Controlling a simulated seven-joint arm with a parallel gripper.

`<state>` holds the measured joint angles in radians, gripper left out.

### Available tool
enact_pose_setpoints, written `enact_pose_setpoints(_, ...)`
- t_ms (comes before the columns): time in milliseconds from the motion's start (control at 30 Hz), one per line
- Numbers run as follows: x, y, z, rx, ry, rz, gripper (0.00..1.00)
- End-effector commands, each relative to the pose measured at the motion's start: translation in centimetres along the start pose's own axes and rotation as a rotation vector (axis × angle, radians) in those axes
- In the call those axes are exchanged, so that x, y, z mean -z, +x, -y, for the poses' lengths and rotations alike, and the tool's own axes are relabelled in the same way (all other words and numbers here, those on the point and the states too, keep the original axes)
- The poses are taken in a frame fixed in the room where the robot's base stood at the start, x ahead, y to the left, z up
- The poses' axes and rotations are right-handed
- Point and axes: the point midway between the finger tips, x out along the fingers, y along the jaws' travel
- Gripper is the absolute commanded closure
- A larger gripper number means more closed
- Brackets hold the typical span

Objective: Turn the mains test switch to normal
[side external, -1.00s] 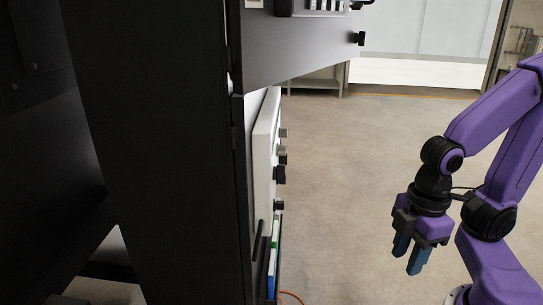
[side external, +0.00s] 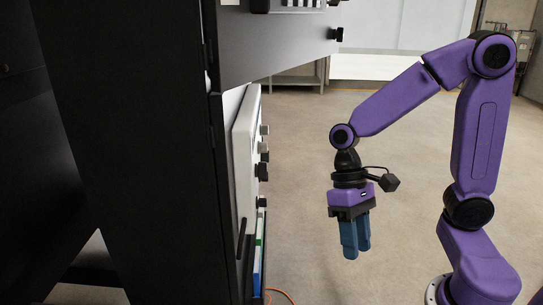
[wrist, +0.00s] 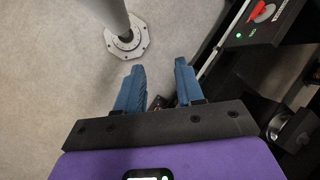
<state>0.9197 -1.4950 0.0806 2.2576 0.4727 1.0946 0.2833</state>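The light grey control panel (side external: 243,165) stands on the dark cabinet, seen nearly edge-on in the side external view. Several dark knobs, such as this one (side external: 261,172), stick out from its face. I cannot tell which is the mains test switch, and its position does not show. My gripper (side external: 355,243) hangs in free air to the right of the panel, blue fingers pointing down, well apart from the knobs. In the wrist view my gripper (wrist: 159,85) is open, with an empty gap between the fingers.
In the wrist view a red handle (wrist: 263,12) with a green light (wrist: 252,31) sits at the upper right. A dark open cabinet door (side external: 270,45) juts out above the panel. An orange cable (side external: 279,293) lies on the floor. The floor around my gripper is clear.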

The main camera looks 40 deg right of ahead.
Motion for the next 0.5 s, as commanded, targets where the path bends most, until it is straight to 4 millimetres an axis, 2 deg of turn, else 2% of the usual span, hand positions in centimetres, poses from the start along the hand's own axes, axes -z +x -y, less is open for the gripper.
enact_pose_setpoints(100,3.5,-1.1,0.3,0.159,0.312,0.091,0.63)
enact_pose_setpoints(267,8.8,-3.4,-0.2,0.403,0.696,0.218,0.63)
enact_pose_setpoints(367,12.6,-5.2,-1.7,0.572,0.917,0.304,0.63)
enact_pose_setpoints(500,17.9,-8.0,-5.4,0.834,1.192,0.43,0.63)
